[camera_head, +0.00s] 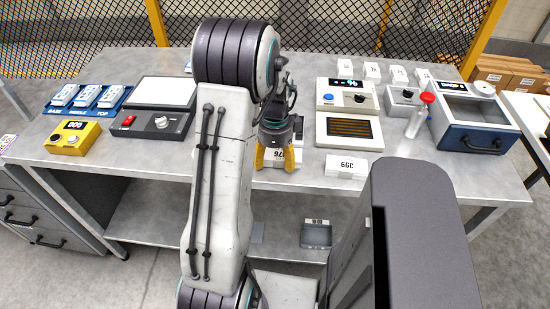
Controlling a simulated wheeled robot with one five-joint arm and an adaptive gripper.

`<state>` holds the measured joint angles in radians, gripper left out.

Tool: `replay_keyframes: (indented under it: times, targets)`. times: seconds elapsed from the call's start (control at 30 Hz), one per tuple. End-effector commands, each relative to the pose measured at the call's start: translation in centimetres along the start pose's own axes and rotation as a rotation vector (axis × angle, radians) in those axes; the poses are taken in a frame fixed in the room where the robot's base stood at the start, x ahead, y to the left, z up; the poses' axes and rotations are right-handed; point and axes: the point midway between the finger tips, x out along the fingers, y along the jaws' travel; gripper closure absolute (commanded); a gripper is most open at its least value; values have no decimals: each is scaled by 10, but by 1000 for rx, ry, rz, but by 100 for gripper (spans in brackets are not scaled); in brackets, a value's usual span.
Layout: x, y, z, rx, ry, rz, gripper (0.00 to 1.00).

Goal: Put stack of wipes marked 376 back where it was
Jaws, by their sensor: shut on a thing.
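My gripper (275,160) points down near the front middle of the metal bench, with its yellow fingers shut around a small white stack of wipes (279,154). The stack's label appears upside down and partly hidden, and seems to read 376. The fingers cover its sides. I cannot tell whether the stack touches the bench top or is just above it. A second white stack (346,166) lies to the right near the front edge, with an upside-down label that is hard to read.
A cream device with a dark grille (348,132) stands right of my gripper. Several small white blocks (372,69) line the back. A hotplate (155,122) and yellow box (73,138) stand left.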

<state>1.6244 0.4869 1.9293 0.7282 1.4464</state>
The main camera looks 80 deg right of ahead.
Motion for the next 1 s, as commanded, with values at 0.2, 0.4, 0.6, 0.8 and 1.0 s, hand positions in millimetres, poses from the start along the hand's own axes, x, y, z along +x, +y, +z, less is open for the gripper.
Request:
replay_keyframes:
  times: [0.2, 0.4, 0.6, 0.8, 1.0]
  targets:
    - [4, 0, 0, 0, 0, 0, 64]
    - [3, 0, 0, 0, 0, 0, 17]
    - [2, 0, 0, 0, 0, 0, 17]
    - [-11, -1, 0, 0, 1, -4, 17]
    - [-45, -1, 0, 0, 1, -6, 17]
